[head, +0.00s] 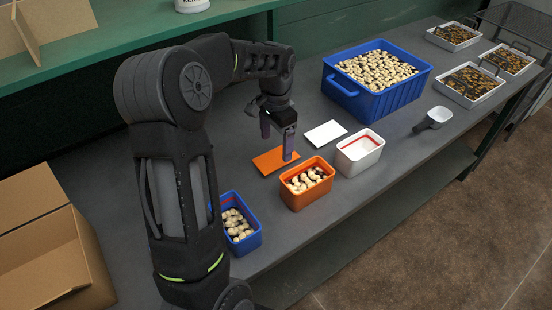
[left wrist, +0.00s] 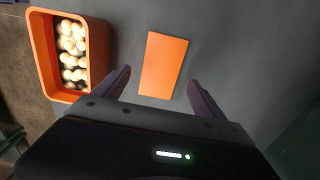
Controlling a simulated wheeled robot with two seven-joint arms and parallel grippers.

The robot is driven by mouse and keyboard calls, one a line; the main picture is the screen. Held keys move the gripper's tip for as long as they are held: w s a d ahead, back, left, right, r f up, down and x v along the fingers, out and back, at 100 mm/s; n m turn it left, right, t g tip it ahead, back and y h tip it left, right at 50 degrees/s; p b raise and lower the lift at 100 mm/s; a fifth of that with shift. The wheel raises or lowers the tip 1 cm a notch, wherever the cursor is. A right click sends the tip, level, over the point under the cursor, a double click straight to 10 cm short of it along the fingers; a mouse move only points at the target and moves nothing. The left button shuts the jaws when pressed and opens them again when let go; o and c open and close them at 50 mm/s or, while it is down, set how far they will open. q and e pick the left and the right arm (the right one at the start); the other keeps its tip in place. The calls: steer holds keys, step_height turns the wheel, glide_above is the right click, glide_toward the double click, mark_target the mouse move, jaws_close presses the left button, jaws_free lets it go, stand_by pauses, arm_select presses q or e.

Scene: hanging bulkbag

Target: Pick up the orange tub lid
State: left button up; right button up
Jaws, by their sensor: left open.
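The orange tub lid (head: 273,161) is a flat orange rectangle lying on the grey table behind the orange tub. My left gripper (head: 278,146) is above the lid, pointing down, with its fingers apart and empty. In the left wrist view the lid (left wrist: 163,64) lies ahead of and between the two open fingertips (left wrist: 158,82). The orange tub (head: 307,184) holds pale mushroom-like pieces; it also shows at the upper left of the left wrist view (left wrist: 98,48). My right gripper does not show.
A white lid (head: 325,133) and a white tub (head: 360,153) are to the right. A blue tub (head: 240,240) stands left, partly behind my arm. A large blue crate (head: 375,98), a scoop (head: 434,119) and several trays (head: 470,99) are farther right. A cardboard box (head: 50,250) is at left.

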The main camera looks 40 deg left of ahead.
mark_target(276, 158)
arm_select(q)
steer(key=shift+w+f+p, duration=0.1)
steer(key=shift+f+p, duration=0.7)
steer(key=shift+f, duration=1.85)
steer(key=shift+a, duration=0.1)
steer(key=c, duration=1.3)
